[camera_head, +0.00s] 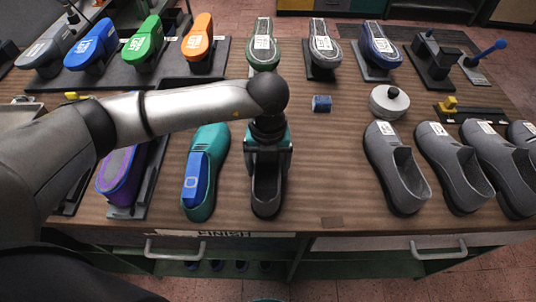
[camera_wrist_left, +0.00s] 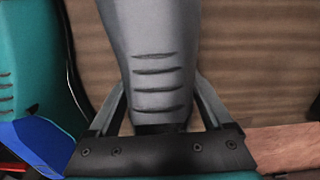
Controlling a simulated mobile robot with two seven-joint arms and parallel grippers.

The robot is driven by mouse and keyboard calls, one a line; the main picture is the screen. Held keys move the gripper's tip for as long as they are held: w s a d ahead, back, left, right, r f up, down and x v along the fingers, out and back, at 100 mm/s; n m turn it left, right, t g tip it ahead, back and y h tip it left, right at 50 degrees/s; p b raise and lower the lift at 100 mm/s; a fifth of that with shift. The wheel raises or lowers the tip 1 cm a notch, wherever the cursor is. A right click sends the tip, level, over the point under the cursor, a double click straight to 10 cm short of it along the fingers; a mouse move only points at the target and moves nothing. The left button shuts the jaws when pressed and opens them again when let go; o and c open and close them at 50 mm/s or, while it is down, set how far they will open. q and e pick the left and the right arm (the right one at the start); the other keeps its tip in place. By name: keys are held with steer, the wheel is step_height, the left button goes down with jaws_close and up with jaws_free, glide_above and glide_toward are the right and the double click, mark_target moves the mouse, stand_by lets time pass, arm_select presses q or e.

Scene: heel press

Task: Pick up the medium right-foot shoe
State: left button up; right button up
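My left gripper (camera_head: 267,160) comes down from above on a grey shoe (camera_head: 266,198) at the front middle of the table. In the left wrist view the grey shoe (camera_wrist_left: 158,60), with ridges across its heel, stands between the two fingers (camera_wrist_left: 162,100). Both fingertips lie against its sides, with no clear gap. I cannot tell whether it touches the table. Several more grey shoes (camera_head: 396,170) with white labels stand at the right. The labels are too small to read, so I cannot tell which shoe is the medium right-foot one. My right gripper is not in view.
A teal shoe (camera_head: 206,160) with a blue piece on it stands close left of the gripper. A purple shoe form (camera_head: 122,175) is beyond it. Coloured forms stand along the back. Bare table (camera_head: 325,170) lies right of the gripper.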

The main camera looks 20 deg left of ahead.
arm_select(q)
steer(key=shift+r, duration=0.1)
jaws_close()
stand_by(0.3)
